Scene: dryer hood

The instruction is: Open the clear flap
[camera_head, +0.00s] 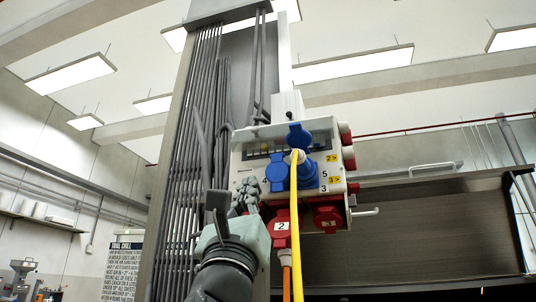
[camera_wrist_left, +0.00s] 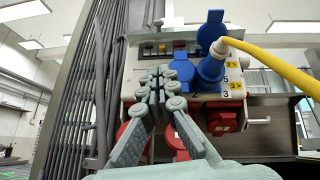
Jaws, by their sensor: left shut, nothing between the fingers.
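The clear flap (camera_head: 262,133) is a pale see-through plate at the top front of a grey power box (camera_head: 248,165). In the head view it stands out from the box like a visor, above a row of small switches. In the left wrist view the switch row (camera_wrist_left: 164,49) shows beyond the fingers; the flap's edges are hard to make out there. My left gripper (camera_head: 248,191) is shut and empty, its fingertips in front of the box's left side, below the flap. The fingertips (camera_wrist_left: 160,88) meet in the wrist view. I cannot tell whether they touch the box. My right gripper is not in view.
Blue plugs and sockets (camera_head: 304,172) sit right of the fingers, with a yellow cable (camera_head: 295,230) hanging down. Red sockets (camera_head: 328,218) are below. Grey conduits (camera_head: 188,150) run up the column at left. A dark hood (camera_head: 420,240) stands at right.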

